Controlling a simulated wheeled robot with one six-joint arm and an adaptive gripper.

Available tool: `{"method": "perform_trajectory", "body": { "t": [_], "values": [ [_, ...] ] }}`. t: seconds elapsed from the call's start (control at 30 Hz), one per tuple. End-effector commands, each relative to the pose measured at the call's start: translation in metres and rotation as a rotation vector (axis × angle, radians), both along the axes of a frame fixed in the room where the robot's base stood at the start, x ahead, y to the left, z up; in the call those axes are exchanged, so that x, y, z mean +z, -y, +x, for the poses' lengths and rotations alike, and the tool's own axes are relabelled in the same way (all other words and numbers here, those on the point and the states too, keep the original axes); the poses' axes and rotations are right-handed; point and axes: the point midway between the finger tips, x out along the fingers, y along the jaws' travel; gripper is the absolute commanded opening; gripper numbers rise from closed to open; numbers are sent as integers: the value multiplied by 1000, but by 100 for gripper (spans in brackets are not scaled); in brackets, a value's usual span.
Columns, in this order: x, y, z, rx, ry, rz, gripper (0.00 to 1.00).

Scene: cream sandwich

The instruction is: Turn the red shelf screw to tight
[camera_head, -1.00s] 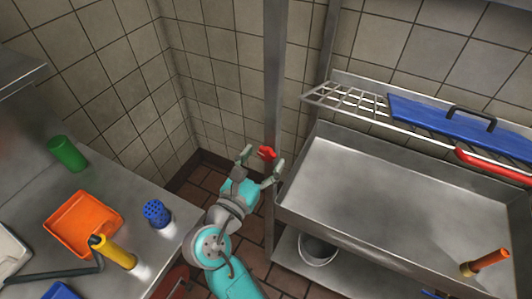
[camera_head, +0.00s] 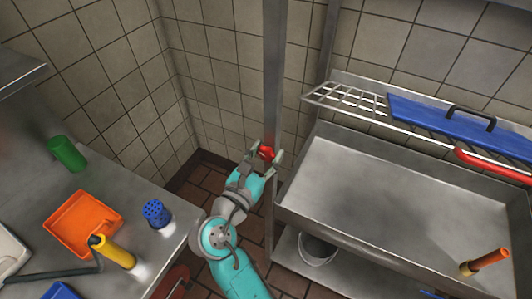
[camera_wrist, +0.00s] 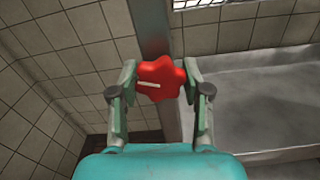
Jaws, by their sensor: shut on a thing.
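The red shelf screw (camera_head: 267,153) is a lobed knob on the front of the upright steel post (camera_head: 274,80). In the wrist view the red shelf screw (camera_wrist: 160,79) shows a pale line running roughly level on its face, left of centre. My gripper (camera_wrist: 159,82) has one finger on each side of the knob, and both fingertips meet its lobes. In the head view my gripper (camera_head: 265,157) reaches the post from below, shut on the knob. The back of the knob is hidden.
A steel sink basin (camera_head: 380,200) stands right of the post, with a wire rack (camera_head: 345,98) and blue board (camera_head: 440,121) above it. A steel counter (camera_head: 110,195) with a green cup (camera_head: 67,153) and orange tray (camera_head: 85,222) is at left.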

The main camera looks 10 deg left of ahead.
Motion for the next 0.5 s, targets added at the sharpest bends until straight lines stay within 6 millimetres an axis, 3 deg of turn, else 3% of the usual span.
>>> {"method": "perform_trajectory", "body": {
  "t": [0.43, 0.47, 0.5],
  "values": [
    [0, 0, 0, 0, 30, 82, 13],
    [0, 0, 0, 0, 30, 82, 50],
    [0, 0, 0, 0, 30, 82, 60]
  ]
}}
